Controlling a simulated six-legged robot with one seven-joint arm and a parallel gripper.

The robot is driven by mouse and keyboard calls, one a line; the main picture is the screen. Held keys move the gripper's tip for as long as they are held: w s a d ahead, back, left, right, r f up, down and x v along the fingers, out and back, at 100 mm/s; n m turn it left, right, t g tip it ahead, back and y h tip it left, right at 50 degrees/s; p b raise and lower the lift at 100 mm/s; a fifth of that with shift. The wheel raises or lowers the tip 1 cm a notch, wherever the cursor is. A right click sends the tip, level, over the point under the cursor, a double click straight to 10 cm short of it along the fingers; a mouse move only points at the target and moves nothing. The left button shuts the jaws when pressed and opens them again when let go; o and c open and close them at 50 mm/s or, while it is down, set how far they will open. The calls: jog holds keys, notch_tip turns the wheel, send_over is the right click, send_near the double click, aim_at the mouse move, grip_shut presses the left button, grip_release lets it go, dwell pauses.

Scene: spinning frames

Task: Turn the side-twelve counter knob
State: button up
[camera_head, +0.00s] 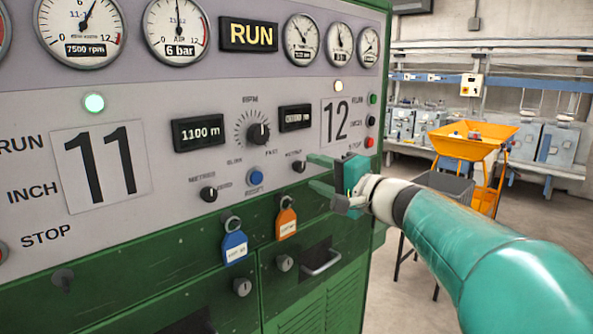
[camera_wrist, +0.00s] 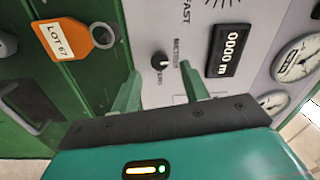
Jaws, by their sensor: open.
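The side-twelve counter knob (camera_head: 299,167) is a small black knob on the grey panel, below and left of the big 12. It also shows in the wrist view (camera_wrist: 157,60), between the labels METRES and ZERO. The side-twelve counter display (camera_wrist: 229,50) reads 0000 m in the wrist view; it is small and hard to read in the head view (camera_head: 296,118). My gripper (camera_head: 314,173) is open and empty, just right of the knob. In the wrist view its two green fingers (camera_wrist: 161,78) point at the panel, one on each side of the knob, with no contact visible.
A similar knob (camera_head: 208,194) belongs to side eleven, whose display (camera_head: 199,132) reads 1100 m. An orange tag (camera_head: 286,222) and a blue tag (camera_head: 235,246) hang below. A blue button (camera_head: 255,177) and a larger dial (camera_head: 258,133) sit nearby. An orange hopper (camera_head: 470,142) stands behind.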

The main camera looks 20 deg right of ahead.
jog(key=v, duration=1)
jog(key=shift+s, duration=0.15)
jog(key=shift+d, duration=0.2)
